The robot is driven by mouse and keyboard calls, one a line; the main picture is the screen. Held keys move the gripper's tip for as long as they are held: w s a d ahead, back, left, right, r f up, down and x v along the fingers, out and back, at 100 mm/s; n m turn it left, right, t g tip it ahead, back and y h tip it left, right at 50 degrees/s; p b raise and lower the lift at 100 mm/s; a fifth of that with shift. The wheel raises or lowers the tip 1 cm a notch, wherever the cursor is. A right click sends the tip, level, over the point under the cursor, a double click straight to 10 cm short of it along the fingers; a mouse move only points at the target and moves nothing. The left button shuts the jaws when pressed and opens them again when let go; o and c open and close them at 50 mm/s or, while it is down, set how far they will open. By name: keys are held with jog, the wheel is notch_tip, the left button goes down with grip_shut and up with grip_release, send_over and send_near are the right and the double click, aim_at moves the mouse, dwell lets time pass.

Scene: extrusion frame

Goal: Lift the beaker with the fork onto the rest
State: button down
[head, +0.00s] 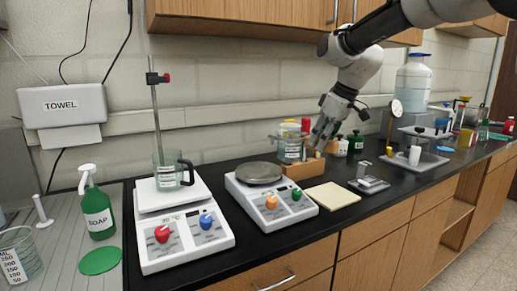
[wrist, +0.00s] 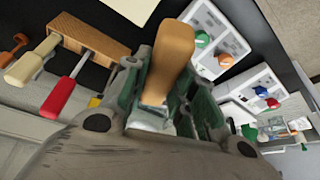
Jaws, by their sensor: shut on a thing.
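My gripper (head: 323,128) is over the wooden rack at the back of the bench. In the wrist view my gripper (wrist: 165,85) is shut on a tan wooden handle (wrist: 172,48). The far end of this tool is hidden, so I cannot tell whether it is the fork. A clear beaker with a dark handle (head: 167,173) stands on the left hotplate. Another clear vessel with a label (head: 289,151) stands near the rack, left of my gripper. A flat cream pad (head: 332,196) lies right of the second hotplate; I cannot tell whether it is the rest.
The wooden rack (head: 298,170) holds handled tools, including a red-handled one (wrist: 65,91). The left hotplate (head: 186,236) has an upright rod (head: 156,115). Green soap bottle (head: 95,207) stands left. Small scale (head: 369,184) is right of the pad.

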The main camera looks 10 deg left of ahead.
jog(key=d, duration=1.4)
jog(key=shift+w+d, duration=0.25)
jog(key=shift+d, duration=0.1)
dwell(0.7)
jog(key=shift+f, duration=0.15)
dwell(0.5)
notch_tip(320, 180, down, 12)
dwell(2.3)
jog(key=shift+f, duration=0.6)
dwell(0.8)
